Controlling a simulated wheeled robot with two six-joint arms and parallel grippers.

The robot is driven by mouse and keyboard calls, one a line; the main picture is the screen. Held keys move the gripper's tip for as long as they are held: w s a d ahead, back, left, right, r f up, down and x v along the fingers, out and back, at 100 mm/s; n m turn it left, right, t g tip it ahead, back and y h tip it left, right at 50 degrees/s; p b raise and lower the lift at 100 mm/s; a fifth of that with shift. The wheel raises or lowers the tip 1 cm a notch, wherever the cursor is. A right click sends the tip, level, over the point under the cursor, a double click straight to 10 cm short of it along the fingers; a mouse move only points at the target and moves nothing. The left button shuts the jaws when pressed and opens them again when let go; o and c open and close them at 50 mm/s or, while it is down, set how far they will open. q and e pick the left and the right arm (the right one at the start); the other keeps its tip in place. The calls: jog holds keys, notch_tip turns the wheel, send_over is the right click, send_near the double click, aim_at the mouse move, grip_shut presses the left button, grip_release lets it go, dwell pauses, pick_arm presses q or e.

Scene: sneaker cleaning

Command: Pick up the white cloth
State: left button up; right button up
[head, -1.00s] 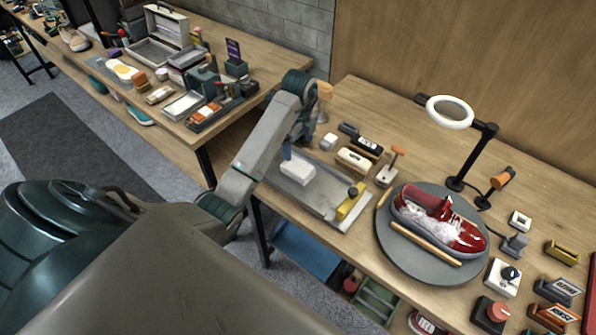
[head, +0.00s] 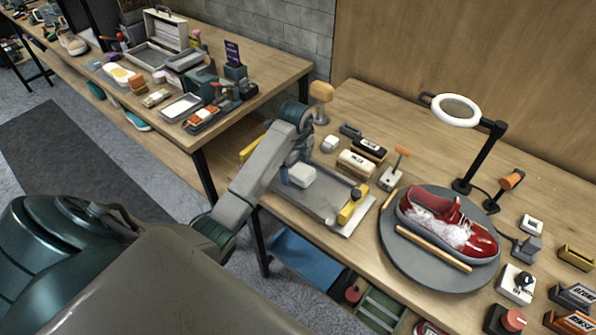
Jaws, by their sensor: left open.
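The white cloth (head: 301,176) is a small folded white block lying on a grey metal tray (head: 325,200) on the right-hand workbench. My left arm reaches in from the left and its gripper (head: 287,168) is low over the tray, at the left side of the cloth. The left gripper is open. Its fingertips are mostly hidden by my own wrist, so I cannot tell whether they touch the cloth. My right gripper is not in view.
A red sneaker (head: 450,228) with white foam sits on a round grey turntable (head: 410,266) to the right.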

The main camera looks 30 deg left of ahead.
aim_at(296, 167)
pick_arm(q)
jog(key=shift+c, duration=0.4)
jog(key=c, duration=1)
jog(key=shift+w+r, duration=0.1)
jog(key=shift+r, duration=0.25)
notch_tip(296, 167, up, 4)
jog(key=shift+f, duration=0.1)
notch_tip(296, 167, up, 5)
jog(key=p, duration=0.4)
jog(key=shift+f+p, duration=0.1)
jog(key=shift+p, duration=0.3)
jog(key=shift+r+p, duration=0.35)
